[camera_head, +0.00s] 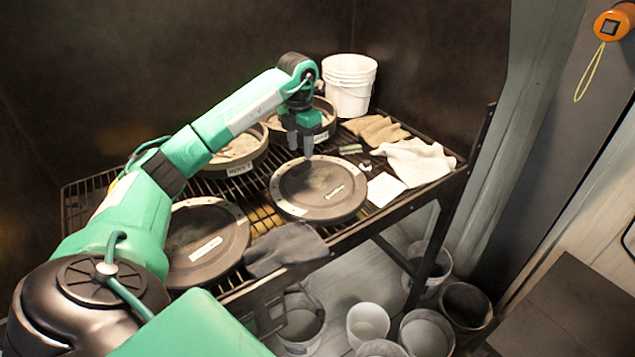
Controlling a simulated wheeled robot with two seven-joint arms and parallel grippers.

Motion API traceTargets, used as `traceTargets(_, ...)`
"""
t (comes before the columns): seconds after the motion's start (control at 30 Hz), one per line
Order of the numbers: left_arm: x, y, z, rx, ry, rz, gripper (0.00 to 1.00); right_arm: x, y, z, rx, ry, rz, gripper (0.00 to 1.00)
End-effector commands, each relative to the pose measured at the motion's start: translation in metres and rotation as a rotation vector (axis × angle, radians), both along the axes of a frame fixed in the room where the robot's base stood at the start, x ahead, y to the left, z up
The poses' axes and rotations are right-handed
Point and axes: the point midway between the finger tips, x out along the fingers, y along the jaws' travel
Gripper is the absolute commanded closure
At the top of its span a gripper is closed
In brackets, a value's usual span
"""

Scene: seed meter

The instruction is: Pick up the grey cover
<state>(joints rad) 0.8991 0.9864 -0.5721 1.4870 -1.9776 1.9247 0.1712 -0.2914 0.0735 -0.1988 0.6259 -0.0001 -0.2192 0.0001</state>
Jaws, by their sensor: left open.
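Two round dark grey covers with white labels lie flat on the wire rack. One grey cover (334,205) is at the middle of the rack, and the other grey cover (185,227) is at the front left, partly hidden by my left arm. My left gripper (300,150) points down just behind and above the far edge of the middle cover. It is open, with nothing seen between its fingers. Whether a fingertip touches the cover cannot be told. My right gripper is not in view.
Two round pans, a left pan (257,160) and a back pan (326,130), stand behind the covers. White stacked buckets (349,85), a white cloth (415,160), a paper sheet (385,189) and a dark grey cloth (286,248) are on the rack (400,207). Several buckets stand below.

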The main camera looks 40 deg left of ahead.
Motion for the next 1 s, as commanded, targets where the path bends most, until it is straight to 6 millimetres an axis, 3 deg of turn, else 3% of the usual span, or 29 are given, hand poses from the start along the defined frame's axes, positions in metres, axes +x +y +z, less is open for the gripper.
traceTargets(0.4, 0.0, -0.001, -0.043, -0.001, 0.003, -0.001, 0.58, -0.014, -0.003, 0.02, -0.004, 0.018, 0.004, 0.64)
traceTargets(0.73, 0.0, -0.001, -0.052, 0.0, 0.0, -0.001, 0.58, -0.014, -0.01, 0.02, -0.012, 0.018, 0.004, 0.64)
traceTargets(0.77, 0.0, 0.0, -0.052, 0.0, 0.0, -0.001, 0.6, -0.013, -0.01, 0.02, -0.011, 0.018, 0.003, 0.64)
traceTargets(0.97, 0.0, 0.0, -0.051, 0.0, 0.0, -0.001, 0.99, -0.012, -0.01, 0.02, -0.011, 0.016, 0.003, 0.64)
traceTargets(1.0, 0.0, 0.0, -0.051, 0.0, 0.0, -0.001, 1.0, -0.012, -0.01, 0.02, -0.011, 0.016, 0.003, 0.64)
